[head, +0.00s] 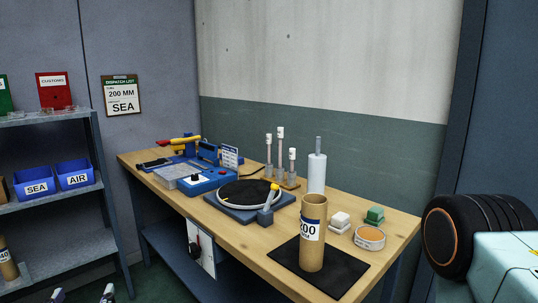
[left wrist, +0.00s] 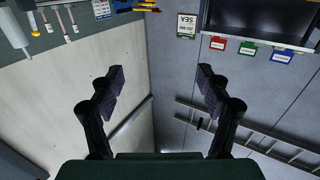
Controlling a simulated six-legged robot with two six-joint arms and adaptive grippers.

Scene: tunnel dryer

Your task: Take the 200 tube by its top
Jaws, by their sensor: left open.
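The 200 tube (head: 313,240) is a brown cardboard tube with a white and blue "200" label near its top. It stands upright on a black mat (head: 285,262) at the front of the wooden workbench, and its top rim is open and clear. My left gripper (head: 82,295) shows only by its fingertips at the bottom left edge, well apart from the tube. In the left wrist view the left gripper (left wrist: 160,85) is open with nothing between its fingers. That view is upside down, and I cannot make out the tube in it. My right gripper is not in view.
Beside the tube are a tape roll (head: 370,237), a white block (head: 340,220) and a green block (head: 375,214). Behind stand a white roll (head: 317,174) and a round black turntable (head: 247,195). A shelf (head: 48,204) with blue SEA (head: 38,186) and AIR (head: 75,176) bins stands left.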

